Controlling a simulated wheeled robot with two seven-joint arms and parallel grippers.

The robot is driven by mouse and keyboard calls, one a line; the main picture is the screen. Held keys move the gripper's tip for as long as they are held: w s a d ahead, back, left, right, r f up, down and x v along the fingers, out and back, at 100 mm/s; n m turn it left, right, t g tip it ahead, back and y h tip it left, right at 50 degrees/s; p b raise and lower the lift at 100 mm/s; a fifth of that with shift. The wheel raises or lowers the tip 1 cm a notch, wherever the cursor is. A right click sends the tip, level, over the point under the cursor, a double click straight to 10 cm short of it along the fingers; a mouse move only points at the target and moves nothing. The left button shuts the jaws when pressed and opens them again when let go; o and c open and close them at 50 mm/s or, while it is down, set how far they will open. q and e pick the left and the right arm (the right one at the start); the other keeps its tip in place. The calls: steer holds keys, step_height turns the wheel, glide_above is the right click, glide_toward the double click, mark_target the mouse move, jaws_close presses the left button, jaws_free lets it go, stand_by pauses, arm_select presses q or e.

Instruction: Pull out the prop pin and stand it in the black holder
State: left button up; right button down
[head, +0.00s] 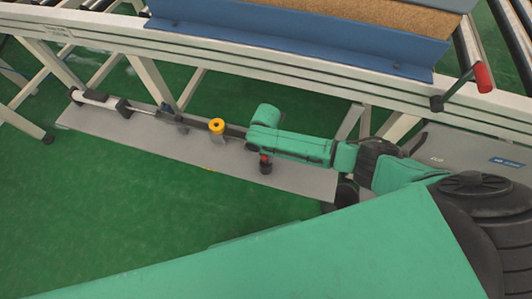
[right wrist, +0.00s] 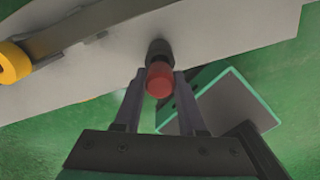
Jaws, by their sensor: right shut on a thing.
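The prop pin shows as a red grip (head: 264,157) just under my right gripper (head: 262,150). In the right wrist view the red grip (right wrist: 159,80) sits between the two fingers of my right gripper (right wrist: 160,82), which is shut on it. A short black cylinder, which looks like the black holder (head: 265,168), is directly below the red grip over the grey plate; it also shows in the right wrist view (right wrist: 158,49). The pin's shaft is hidden, and I cannot tell how deep it sits in the black part. My left gripper is out of view.
The long grey plate (head: 165,143) lies on the green floor beneath the conveyor frame (head: 250,75). A yellow-topped post (head: 217,126) stands left of my gripper. A rod mechanism (head: 100,100) lies further left. A red-handled lever (head: 483,77) sticks up from the rail at right.

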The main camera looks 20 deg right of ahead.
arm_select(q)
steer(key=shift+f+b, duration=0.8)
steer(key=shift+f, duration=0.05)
arm_select(e)
steer(key=shift+f, duration=1.1)
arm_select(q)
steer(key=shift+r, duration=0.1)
arm_select(e)
steer(key=shift+c, duration=2)
jaws_free()
steer(key=shift+r, duration=0.15)
step_height(320, 180, up, 6)
steer(key=p, duration=0.2)
steer(key=shift+r+p, duration=0.1)
steer(key=shift+p, duration=0.2)
arm_select(q)
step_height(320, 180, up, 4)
steer(key=shift+p, duration=0.8)
arm_select(e)
step_height(320, 180, up, 8)
